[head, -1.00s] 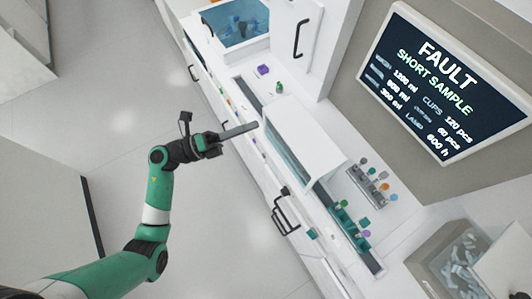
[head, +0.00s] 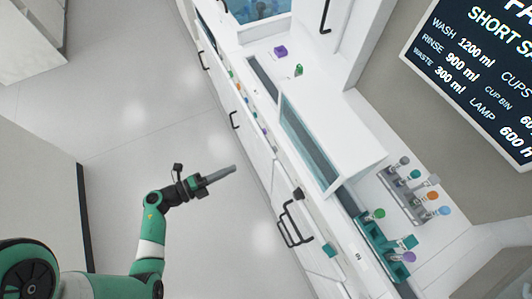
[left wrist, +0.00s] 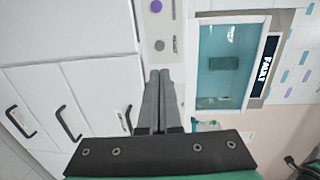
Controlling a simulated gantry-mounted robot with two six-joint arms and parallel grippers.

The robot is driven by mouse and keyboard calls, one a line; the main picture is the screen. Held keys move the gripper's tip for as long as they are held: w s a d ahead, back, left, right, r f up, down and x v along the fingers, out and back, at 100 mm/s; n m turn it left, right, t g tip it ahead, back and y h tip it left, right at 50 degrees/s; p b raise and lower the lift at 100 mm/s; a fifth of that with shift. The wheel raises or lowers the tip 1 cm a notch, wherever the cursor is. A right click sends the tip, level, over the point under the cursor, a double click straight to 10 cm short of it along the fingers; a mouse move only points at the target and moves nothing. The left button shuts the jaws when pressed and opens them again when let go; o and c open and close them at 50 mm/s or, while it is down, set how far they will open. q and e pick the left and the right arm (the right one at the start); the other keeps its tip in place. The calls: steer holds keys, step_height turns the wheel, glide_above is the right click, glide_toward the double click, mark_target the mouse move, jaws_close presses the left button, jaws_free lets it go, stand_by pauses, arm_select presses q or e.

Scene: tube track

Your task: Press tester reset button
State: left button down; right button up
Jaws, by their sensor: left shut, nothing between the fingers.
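My left gripper (head: 232,170) is shut and empty, out over the floor in front of the counter. In the left wrist view its closed fingers (left wrist: 158,80) point at the counter's front strip, where a purple round button (left wrist: 156,6) and a grey round button (left wrist: 159,45) sit. The fingertips appear below the grey one; I cannot tell the gap. The tester seems to be the white box with a teal window (head: 305,145) on the counter; the window also shows in the left wrist view (left wrist: 222,35). I cannot tell which button is the reset. My right gripper is not in view.
A wall screen (head: 480,60) shows wash, rinse and waste readings; a smaller display (left wrist: 264,65) reads "FAULT". Black handles (head: 292,225) stick out from the cabinet front. A rack with colored caps (head: 400,185) and a teal tube holder (head: 372,240) stand on the counter. Floor is clear.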

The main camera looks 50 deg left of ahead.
mark_target(275, 149)
arm_select(q)
steer(key=b+x, duration=0.4)
steer(key=x, duration=1)
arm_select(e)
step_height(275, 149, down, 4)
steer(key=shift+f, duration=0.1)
